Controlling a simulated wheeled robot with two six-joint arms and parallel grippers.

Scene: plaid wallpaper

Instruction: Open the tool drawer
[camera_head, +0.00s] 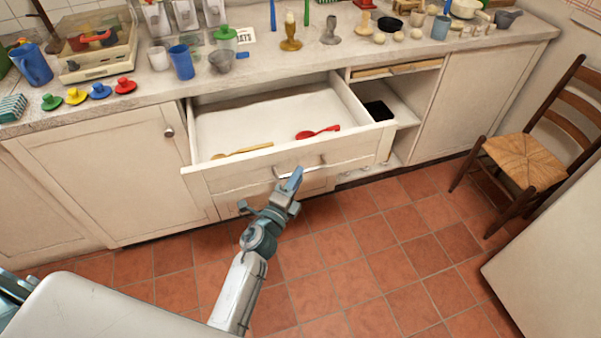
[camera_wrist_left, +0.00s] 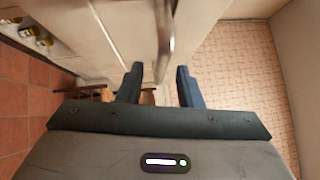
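The drawer (camera_head: 225,180) in the white cabinet is pulled well out and shows its pale inside. A yellow spoon-like tool (camera_head: 243,152) and a red one (camera_head: 318,132) lie in it. A metal bar handle (camera_head: 312,168) is on its front; the handle also shows in the left wrist view (camera_wrist_left: 165,40). My left gripper (camera_head: 290,180) is at the handle, in front of the drawer. In the left wrist view its two fingers (camera_wrist_left: 159,88) are apart, with the handle's near end between them and gaps at both sides. My right gripper is not in view.
The countertop (camera_head: 130,103) above holds cups, coloured knobs and candlesticks. An open shelf (camera_head: 400,103) is right of the drawer. A wooden chair (camera_head: 525,160) stands at the right. The tiled floor (camera_head: 350,265) before the drawer is clear.

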